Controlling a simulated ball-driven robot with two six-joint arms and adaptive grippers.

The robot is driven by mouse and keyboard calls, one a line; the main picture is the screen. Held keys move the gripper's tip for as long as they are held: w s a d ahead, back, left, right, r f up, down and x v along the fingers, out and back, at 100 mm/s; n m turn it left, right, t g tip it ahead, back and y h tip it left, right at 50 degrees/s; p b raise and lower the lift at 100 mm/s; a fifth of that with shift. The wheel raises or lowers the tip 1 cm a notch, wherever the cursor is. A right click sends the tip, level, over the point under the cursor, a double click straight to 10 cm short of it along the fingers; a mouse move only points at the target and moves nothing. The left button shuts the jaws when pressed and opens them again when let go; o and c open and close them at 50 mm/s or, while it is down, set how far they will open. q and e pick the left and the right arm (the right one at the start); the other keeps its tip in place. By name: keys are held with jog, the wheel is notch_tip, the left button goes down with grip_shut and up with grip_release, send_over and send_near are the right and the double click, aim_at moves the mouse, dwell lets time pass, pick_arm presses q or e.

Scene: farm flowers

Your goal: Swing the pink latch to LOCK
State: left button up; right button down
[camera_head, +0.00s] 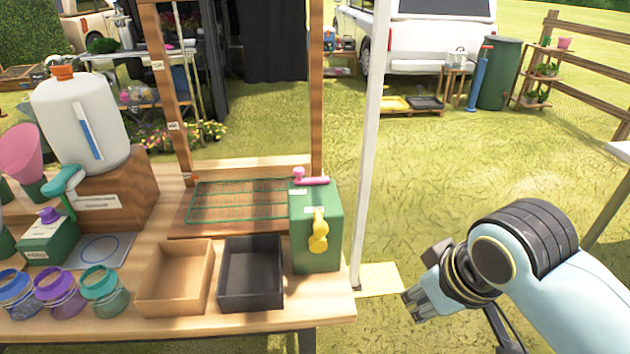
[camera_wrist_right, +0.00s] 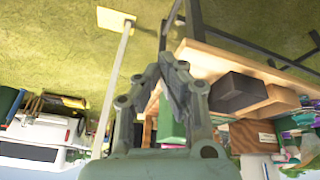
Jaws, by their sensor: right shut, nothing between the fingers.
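The pink latch (camera_head: 311,179) lies on top of the green box (camera_head: 318,238) at the right end of the wooden table. Its knob is at the left end and its arm points right. A small white label (camera_head: 297,191) sits beside it, too small to read. A yellow handle (camera_head: 318,232) hangs on the box's front. My right gripper (camera_head: 412,306) is right of the table, apart from the box, shut and empty. In the right wrist view its fingers (camera_wrist_right: 172,62) meet, and the green box (camera_wrist_right: 170,122) shows partly behind them. My left gripper is not in view.
A white post (camera_head: 369,130) on a pale foot plate (camera_head: 378,279) stands between the box and my right gripper. A black tray (camera_head: 251,300) and a brown tray (camera_head: 174,305) sit left of the box. A wooden frame post (camera_head: 316,90) rises behind it.

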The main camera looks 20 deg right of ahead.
jog(key=w+a+r+t, duration=0.1)
jog(key=w+r, duration=0.2)
jog(key=w, duration=0.4)
jog(key=w+a+r+t+y, duration=0.1)
jog(key=w+a+r, duration=0.1)
jog(key=w+r, duration=0.2)
jog(key=w+a+r+t, duration=0.1)
jog(key=w+r, duration=0.3)
jog(key=w, duration=0.6)
jog(key=shift+w+a+n+y, duration=0.15)
jog(key=shift+n+y, duration=0.15)
jog(key=w+a+r+t, duration=0.1)
jog(key=w+a+r, duration=0.1)
jog(key=w+r, duration=0.3)
jog(key=w, duration=0.3)
jog(key=shift+w+a+r+n+y, duration=0.2)
jog(key=shift+a+r+n+y, duration=0.05)
jog(key=shift+r+n+y, duration=0.05)
notch_tip(320, 180, down, 8)
jog(key=w+p, duration=0.2)
jog(key=shift+w+a, duration=0.3)
jog(key=shift+w, duration=0.1)
